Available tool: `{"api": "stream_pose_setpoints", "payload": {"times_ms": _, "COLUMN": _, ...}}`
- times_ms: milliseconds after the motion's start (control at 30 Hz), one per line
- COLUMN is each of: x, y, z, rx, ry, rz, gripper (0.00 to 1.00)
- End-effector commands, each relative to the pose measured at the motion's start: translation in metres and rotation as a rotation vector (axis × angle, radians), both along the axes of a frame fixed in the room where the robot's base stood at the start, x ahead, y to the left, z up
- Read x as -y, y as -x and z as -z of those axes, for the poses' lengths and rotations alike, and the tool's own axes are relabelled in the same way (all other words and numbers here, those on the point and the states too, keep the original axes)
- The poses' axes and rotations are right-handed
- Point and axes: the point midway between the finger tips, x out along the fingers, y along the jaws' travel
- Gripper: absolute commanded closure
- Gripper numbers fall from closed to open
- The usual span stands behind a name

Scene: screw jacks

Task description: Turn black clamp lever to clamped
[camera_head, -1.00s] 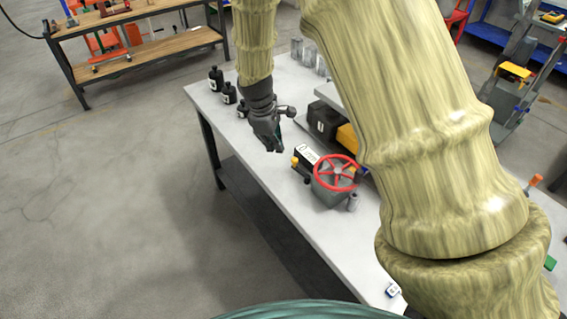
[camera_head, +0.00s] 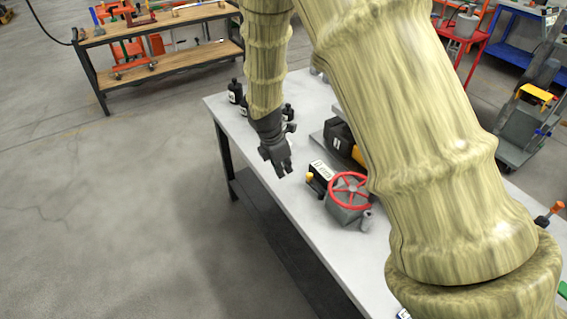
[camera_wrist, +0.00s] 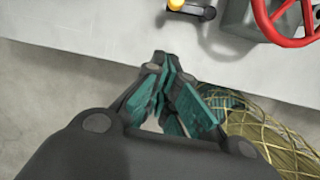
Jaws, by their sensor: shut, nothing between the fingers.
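A red handwheel (camera_head: 349,191) sits on a grey block-shaped unit (camera_head: 343,212) near the table's front edge. Beside it is a small black part (camera_head: 317,187) with an orange-yellow knob (camera_head: 309,177); it may be the clamp lever, but its setting cannot be told. The wrist view shows the knob (camera_wrist: 176,4), a dark piece (camera_wrist: 203,12) and the wheel (camera_wrist: 290,28) cut off at the top edge. My gripper (camera_head: 284,171) is shut and empty, left of the knob and apart from it. In the wrist view its fingertips (camera_wrist: 166,62) meet near the table edge.
Black bottles (camera_head: 235,92) stand at the table's far left corner. A black and yellow object (camera_head: 342,142) lies behind the wheel unit. My arm hides the table's right part. Open floor (camera_head: 110,210) lies left of the table.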

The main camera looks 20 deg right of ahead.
Motion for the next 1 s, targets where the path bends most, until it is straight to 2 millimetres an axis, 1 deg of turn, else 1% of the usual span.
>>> {"api": "stream_pose_setpoints", "payload": {"times_ms": 300, "x": 0.009, "y": 0.000, "z": 0.034, "rx": -0.003, "ry": 0.000, "rz": 0.001, "gripper": 1.00}}
{"api": "stream_pose_setpoints", "payload": {"times_ms": 567, "x": 0.015, "y": -0.001, "z": 0.061, "rx": -0.003, "ry": 0.001, "rz": 0.002, "gripper": 1.00}}
{"api": "stream_pose_setpoints", "payload": {"times_ms": 800, "x": 0.044, "y": -0.006, "z": 0.062, "rx": 0.000, "ry": 0.000, "rz": 0.003, "gripper": 1.00}}
{"api": "stream_pose_setpoints", "payload": {"times_ms": 1000, "x": 0.054, "y": -0.007, "z": 0.065, "rx": 0.000, "ry": 0.000, "rz": 0.002, "gripper": 1.00}}
